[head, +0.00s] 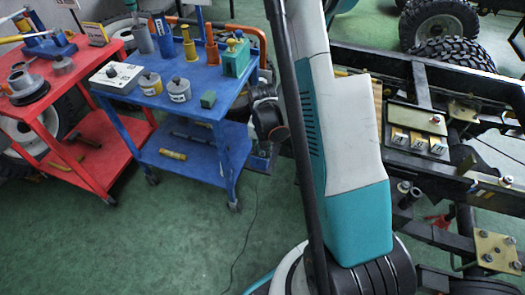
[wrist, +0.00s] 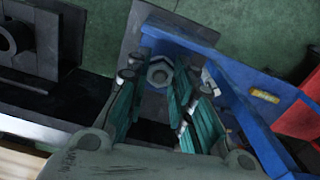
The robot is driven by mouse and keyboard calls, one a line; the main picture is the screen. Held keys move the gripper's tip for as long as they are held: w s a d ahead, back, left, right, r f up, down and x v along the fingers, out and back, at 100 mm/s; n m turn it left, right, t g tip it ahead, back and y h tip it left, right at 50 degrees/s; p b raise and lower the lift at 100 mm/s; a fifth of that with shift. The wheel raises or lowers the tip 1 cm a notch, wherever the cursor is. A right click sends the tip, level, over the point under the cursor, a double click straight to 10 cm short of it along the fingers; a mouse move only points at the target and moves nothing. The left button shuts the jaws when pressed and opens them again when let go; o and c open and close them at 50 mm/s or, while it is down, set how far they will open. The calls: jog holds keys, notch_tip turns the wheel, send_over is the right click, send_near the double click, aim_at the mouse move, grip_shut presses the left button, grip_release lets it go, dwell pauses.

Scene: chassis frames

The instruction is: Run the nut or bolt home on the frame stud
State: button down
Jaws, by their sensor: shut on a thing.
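My gripper (wrist: 160,88) shows in the wrist view with its teal fingers closed around a grey hex nut (wrist: 160,72). The nut sits between the fingertips, with its round hole facing the camera. In the head view my arm fills the middle of the picture, and I cannot make out the gripper or the nut there. The black chassis frame (head: 385,61) runs down the right side of the head view, with bolted plates and short upright parts on it. I cannot tell which of these is the stud.
A blue cart (head: 213,112) holding cans and tools stands left of my arm; it also shows in the wrist view (wrist: 240,88). A red cart (head: 107,150) is farther left. A tray (head: 405,118) with small blocks sits on the frame. Green floor lies open in front of the carts.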

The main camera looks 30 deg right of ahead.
jog(key=shift+m, duration=0.7)
jog(key=m, duration=0.3)
jog(key=shift+m, duration=1.5)
jog(key=shift+m, duration=1)
jog(key=c, duration=1.3)
grip_release()
jog(key=shift+c, duration=1.2)
